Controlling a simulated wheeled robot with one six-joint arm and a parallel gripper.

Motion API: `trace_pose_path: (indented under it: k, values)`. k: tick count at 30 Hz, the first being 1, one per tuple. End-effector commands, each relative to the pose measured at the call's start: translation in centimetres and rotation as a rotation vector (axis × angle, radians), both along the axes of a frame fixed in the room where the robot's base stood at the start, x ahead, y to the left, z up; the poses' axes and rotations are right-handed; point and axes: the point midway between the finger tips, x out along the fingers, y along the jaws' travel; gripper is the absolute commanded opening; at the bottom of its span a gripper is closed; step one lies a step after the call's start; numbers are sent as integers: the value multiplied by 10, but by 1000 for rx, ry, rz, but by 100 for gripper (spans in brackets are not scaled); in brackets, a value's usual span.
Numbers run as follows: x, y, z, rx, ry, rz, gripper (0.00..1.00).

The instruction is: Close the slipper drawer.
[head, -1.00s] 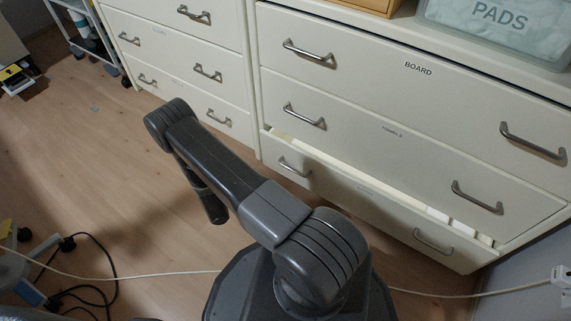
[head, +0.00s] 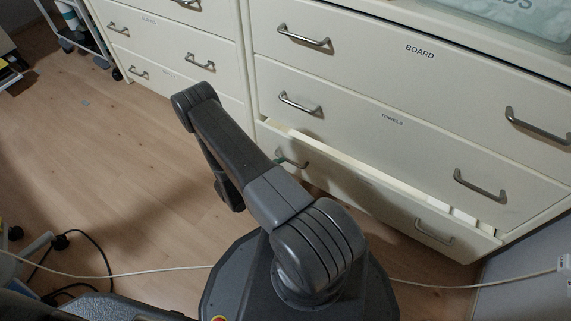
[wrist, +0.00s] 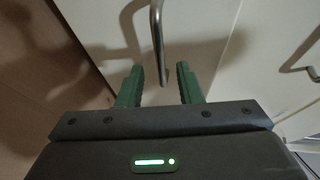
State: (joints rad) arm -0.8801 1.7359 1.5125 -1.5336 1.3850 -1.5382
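The bottom drawer (head: 375,195) of the right-hand white dresser stands partly open, with pale contents showing along its top edge. Its label is too small to read, so I cannot confirm it is the slipper drawer. It has a left metal handle (head: 294,162) and a right one (head: 433,232). In the wrist view my gripper (wrist: 160,76) has its two green fingers apart. A metal handle (wrist: 156,38) on a pale front lies ahead, its near end between the fingertips. In the head view a bit of green shows beside the left handle; the rest of the gripper is hidden.
The drawers above, marked BOARD (head: 420,70) and TOWELS (head: 370,120), look shut. A second white dresser (head: 175,50) stands to the left. A white cable (head: 150,271) crosses the wooden floor, with black cables (head: 85,240) at left. The floor at left is otherwise mostly clear.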

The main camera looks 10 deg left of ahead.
Motion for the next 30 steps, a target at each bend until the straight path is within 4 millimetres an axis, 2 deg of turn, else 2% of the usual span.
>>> trace_pose_path:
  k: [3,9,21,26,30]
  values:
    - [12,-12,-5,0,0,-3,33]
    - [24,-23,-7,0,0,-2,33]
    - [27,-26,-7,0,0,0,33]
    - [27,-26,-7,0,0,0,1]
    - [27,-26,-7,1,1,0,0]
